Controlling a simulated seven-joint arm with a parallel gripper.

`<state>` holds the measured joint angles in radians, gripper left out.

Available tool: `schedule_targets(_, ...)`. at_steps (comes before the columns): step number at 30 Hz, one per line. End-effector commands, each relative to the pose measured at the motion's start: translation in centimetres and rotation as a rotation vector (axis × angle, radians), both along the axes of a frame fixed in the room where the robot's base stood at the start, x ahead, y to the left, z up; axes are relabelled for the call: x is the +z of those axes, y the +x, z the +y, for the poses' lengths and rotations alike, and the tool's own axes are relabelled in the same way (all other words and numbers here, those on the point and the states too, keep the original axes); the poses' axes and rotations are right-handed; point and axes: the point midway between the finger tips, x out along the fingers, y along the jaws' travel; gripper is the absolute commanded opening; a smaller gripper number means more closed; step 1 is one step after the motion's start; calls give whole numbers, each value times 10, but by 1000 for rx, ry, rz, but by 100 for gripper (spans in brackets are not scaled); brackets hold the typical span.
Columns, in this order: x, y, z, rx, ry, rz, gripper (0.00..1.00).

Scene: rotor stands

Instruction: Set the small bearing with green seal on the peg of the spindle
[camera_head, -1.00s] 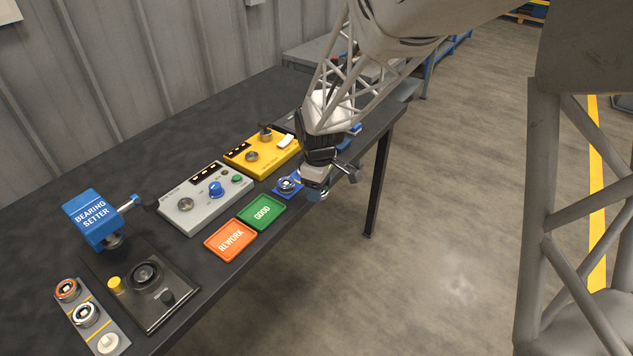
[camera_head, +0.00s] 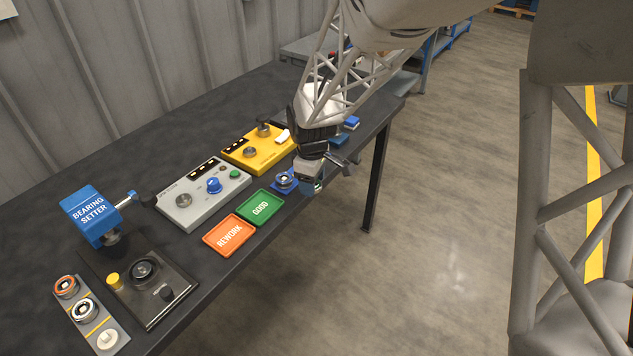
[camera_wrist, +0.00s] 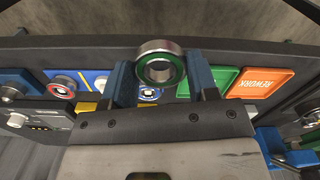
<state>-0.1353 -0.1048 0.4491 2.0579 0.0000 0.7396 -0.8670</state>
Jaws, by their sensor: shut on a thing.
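The small bearing with green seal (camera_wrist: 160,47) is a silver ring with a green face. It sits between the two blue fingers of my gripper (camera_wrist: 161,78) in the wrist view, and the fingers are shut on it. In the head view, my gripper (camera_head: 315,184) is at the table's front edge, right of the green GOOD tray; only a green speck of the bearing shows. I cannot tell for sure which post is the spindle's peg; a grey box (camera_head: 205,193) and a yellow box (camera_head: 258,149) each carry a round metal fitting.
A bearing on a blue pad (camera_head: 276,187) lies close beside my gripper. The GOOD tray (camera_head: 260,208) and orange REWORK tray (camera_head: 229,236) line the front edge. The blue bearing setter (camera_head: 90,215), black plate (camera_head: 178,291) and a strip of bearings (camera_head: 95,327) stand at left.

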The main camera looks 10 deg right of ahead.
Motion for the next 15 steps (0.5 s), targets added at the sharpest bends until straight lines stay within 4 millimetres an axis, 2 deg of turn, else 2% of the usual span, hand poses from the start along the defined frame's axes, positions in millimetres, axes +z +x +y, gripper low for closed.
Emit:
schedule_targets(8, 11, 19, 45, 76, 0, -1, 27)
schedule_targets(15, 24, 37, 103, 166, 0, -1, 27)
